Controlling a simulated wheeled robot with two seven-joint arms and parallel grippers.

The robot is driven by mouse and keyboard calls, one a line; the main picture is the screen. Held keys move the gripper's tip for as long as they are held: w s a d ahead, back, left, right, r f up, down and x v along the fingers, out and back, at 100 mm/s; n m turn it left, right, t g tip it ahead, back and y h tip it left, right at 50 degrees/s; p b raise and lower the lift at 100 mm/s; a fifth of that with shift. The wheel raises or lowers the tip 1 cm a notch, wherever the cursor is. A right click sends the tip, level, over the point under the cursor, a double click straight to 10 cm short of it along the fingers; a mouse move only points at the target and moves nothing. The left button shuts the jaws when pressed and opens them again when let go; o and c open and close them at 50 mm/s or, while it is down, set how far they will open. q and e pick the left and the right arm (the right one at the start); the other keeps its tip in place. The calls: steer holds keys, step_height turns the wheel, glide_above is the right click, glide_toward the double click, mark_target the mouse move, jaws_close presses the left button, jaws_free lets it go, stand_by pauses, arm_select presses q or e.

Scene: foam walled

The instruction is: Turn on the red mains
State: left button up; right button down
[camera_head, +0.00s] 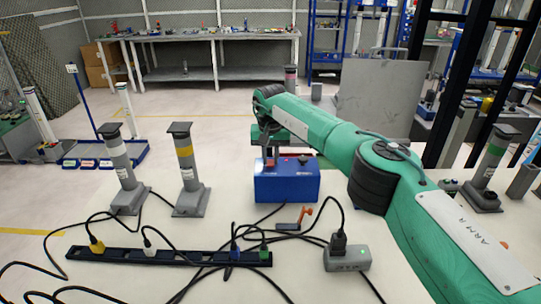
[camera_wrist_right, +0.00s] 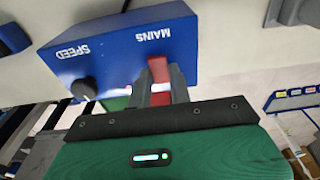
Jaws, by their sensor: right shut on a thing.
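A blue control box (camera_head: 287,187) stands on the pale table in the head view, with a red mains switch (camera_head: 270,164) at its left. In the right wrist view the box (camera_wrist_right: 125,45) appears upside down, with the words MAINS and SPEED. There the red mains switch (camera_wrist_right: 158,68) sits between the fingers of my right gripper (camera_wrist_right: 162,88), which is shut on it. A black speed knob (camera_wrist_right: 84,90) is to its left. My left gripper is out of view.
A black power strip (camera_head: 150,258) with coloured plugs lies in front. A grey box (camera_head: 346,259) with a black plug and a small orange-handled lever (camera_head: 303,214) are nearby. Loose cables cross the table. Grey posts (camera_head: 187,170) stand left of the box and right of my arm.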

steer(key=shift+r, duration=0.1)
stand_by(0.3)
steer(key=c, duration=1.3)
jaws_free()
step_height(320, 180, up, 10)
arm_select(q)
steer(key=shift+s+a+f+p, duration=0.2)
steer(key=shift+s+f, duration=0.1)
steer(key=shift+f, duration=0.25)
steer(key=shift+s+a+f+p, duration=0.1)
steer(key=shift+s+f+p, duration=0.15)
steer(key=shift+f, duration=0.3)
arm_select(e)
step_height(320, 180, up, 4)
glide_above(271, 163)
steer(key=shift+s, duration=0.25)
